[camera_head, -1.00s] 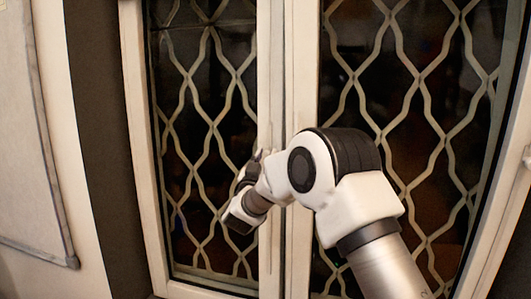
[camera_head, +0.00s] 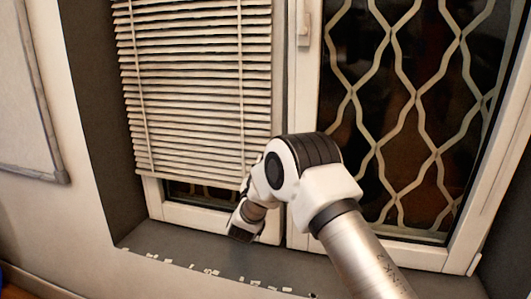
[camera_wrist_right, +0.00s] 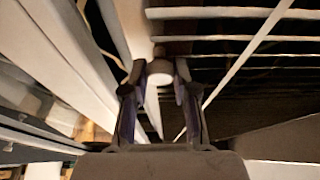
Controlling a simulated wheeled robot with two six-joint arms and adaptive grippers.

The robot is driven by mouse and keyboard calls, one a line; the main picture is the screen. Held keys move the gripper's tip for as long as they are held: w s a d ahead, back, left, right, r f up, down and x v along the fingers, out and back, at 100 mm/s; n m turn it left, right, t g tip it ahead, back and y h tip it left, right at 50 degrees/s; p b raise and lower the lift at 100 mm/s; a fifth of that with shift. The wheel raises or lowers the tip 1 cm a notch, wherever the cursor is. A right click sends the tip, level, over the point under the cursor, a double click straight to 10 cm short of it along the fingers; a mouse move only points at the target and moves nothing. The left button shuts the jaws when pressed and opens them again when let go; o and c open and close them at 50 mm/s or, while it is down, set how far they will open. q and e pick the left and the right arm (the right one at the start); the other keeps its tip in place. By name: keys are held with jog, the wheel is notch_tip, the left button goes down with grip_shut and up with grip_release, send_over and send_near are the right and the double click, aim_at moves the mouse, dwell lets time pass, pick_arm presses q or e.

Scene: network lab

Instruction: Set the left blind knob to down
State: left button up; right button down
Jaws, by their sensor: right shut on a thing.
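The left blind (camera_head: 195,85) hangs over most of the left window in the head view, its slats closely spaced. Its bottom edge is a little above the sill, with a strip of dark glass below. My right gripper (camera_wrist_right: 157,88) is shut on a small white round knob (camera_wrist_right: 159,70), which sits between its fingertips in the right wrist view. The blind's slats (camera_wrist_right: 225,40) run past at the right there. In the head view my right arm reaches to the window's lower middle and hides the knob and fingertips. My left gripper is out of view.
The right window (camera_head: 400,110) has no blind in view and shows a wavy lattice behind dark glass. A dark sill (camera_head: 200,252) with small white bits runs below. A framed board (camera_head: 30,95) is on the left wall.

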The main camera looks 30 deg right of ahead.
notch_tip(320, 180, down, 5)
jog(key=shift+f+b, duration=0.1)
jog(key=shift+b, duration=0.85)
jog(key=c, duration=0.9)
grip_release()
jog(key=shift+a, duration=0.1)
jog(key=v, duration=1.2)
jog(key=shift+f, duration=0.1)
